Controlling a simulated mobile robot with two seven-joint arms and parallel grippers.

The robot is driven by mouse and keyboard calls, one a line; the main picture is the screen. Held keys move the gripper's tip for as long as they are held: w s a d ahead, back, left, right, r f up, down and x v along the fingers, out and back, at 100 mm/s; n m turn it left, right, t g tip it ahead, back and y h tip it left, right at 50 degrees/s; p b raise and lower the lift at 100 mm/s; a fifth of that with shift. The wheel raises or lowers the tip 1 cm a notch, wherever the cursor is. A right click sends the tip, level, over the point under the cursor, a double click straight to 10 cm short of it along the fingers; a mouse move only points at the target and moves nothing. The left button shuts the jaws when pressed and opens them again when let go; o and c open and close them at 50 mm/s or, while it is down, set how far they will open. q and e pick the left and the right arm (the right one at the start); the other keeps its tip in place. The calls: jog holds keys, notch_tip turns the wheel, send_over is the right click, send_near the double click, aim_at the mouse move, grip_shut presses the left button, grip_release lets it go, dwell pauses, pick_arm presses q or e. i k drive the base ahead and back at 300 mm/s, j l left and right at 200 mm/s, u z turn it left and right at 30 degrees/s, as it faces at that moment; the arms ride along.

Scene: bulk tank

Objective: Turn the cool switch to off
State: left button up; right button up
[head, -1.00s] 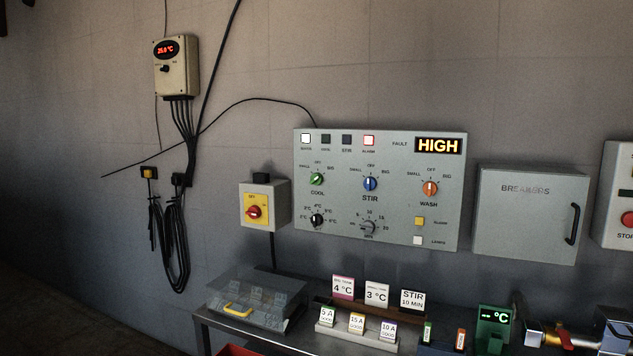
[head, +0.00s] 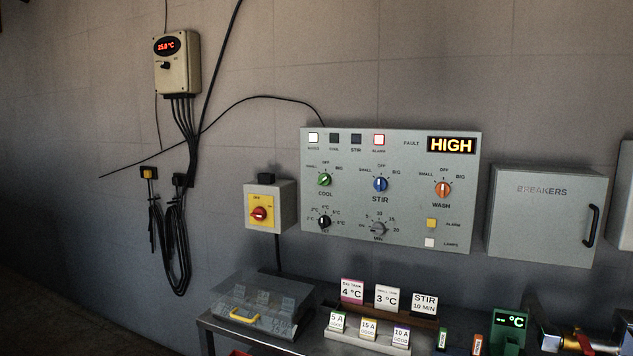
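The cool switch (head: 325,180) is a green round knob with a pale pointer at the left of the grey control panel (head: 391,240). Its marks read SMALL, OFF and BIG. The pointer looks slanted away from upright, but it is too small to tell for certain which mark it meets. The blue stir knob (head: 380,185) and the orange wash knob (head: 443,189) have upright pointers under OFF.
A red-yellow rotary switch box (head: 284,207) hangs left of the panel, the breakers box (head: 550,230) right of it. Below stands a bench with a clear case (head: 262,305), label cards (head: 388,298) and a green display unit (head: 509,325). Wall cables hang left.

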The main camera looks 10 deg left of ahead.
aim_at(324, 179)
jog(key=i+j, duration=0.15)
jog(key=j, duration=0.2)
jog(key=i+j, duration=0.2)
jog(key=j, duration=0.2)
jog(key=i+j+z, duration=0.1)
jog(key=j, duration=0.25)
jog(key=i+j, duration=0.2)
jog(key=j, duration=0.2)
jog(key=i+j, duration=0.15)
jog(key=j, duration=0.25)
jog(key=i+j, duration=0.15)
jog(key=j, duration=0.2)
jog(key=i+j+z, duration=0.1)
jog(key=j, duration=0.3)
